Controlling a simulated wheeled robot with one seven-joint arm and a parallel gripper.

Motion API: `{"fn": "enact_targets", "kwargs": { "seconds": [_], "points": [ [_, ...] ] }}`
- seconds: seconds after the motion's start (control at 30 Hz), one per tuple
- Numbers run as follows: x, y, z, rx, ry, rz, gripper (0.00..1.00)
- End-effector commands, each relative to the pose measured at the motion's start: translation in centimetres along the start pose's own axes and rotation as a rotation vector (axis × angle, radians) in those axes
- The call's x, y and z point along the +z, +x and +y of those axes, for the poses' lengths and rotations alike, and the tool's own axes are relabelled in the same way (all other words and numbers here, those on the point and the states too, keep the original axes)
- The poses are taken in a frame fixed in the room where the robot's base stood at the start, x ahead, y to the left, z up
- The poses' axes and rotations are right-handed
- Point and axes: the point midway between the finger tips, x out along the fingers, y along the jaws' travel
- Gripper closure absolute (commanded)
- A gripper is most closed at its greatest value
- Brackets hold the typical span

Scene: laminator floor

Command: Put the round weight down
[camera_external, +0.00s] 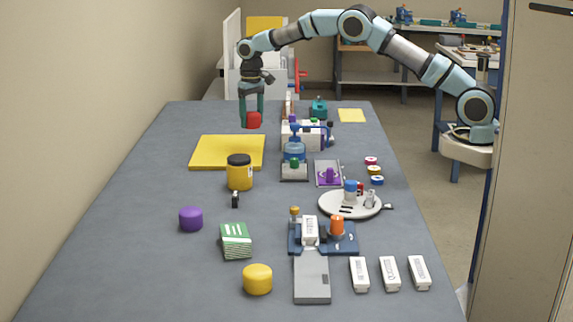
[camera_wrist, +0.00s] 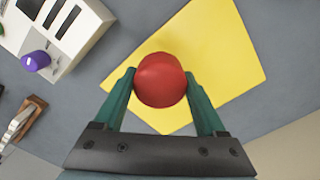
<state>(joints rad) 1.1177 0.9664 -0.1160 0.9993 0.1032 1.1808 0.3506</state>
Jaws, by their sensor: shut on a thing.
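The round weight (camera_external: 253,120) is red and sits between the fingers of my gripper (camera_external: 252,112), near the far left part of the table. In the wrist view the red weight (camera_wrist: 161,80) is clasped between the two green fingers of my gripper (camera_wrist: 161,88). A flat yellow mat (camera_external: 226,153) lies on the table; in the wrist view the mat (camera_wrist: 225,45) shows behind the weight. The weight appears held above the table, though its exact height is hard to tell.
A white device with a purple knob (camera_wrist: 36,60) stands beside the mat. A yellow jar (camera_external: 240,174), a purple round piece (camera_external: 191,218), a yellow round piece (camera_external: 257,279) and a green-and-white stack (camera_external: 236,240) stand nearer the camera. The table's left side (camera_external: 130,200) is clear.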

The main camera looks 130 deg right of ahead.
Motion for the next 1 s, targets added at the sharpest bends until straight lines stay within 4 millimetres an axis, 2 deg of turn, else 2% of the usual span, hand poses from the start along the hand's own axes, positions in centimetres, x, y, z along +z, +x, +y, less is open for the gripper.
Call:
{"fn": "enact_targets", "kwargs": {
  "seconds": [0.13,0.37,0.6,0.97,1.0],
  "points": [
    [0.1,2.4,0.0,0.001,-0.001,-0.002,1.00],
    [0.0,4.2,0.0,0.000,-0.003,-0.001,1.00],
    [0.1,7.1,0.0,0.000,-0.003,-0.001,1.00],
    [0.0,7.8,0.0,0.000,-0.004,0.001,1.00],
    [0.1,7.8,0.0,0.000,-0.004,0.000,0.25]
  ]
}}
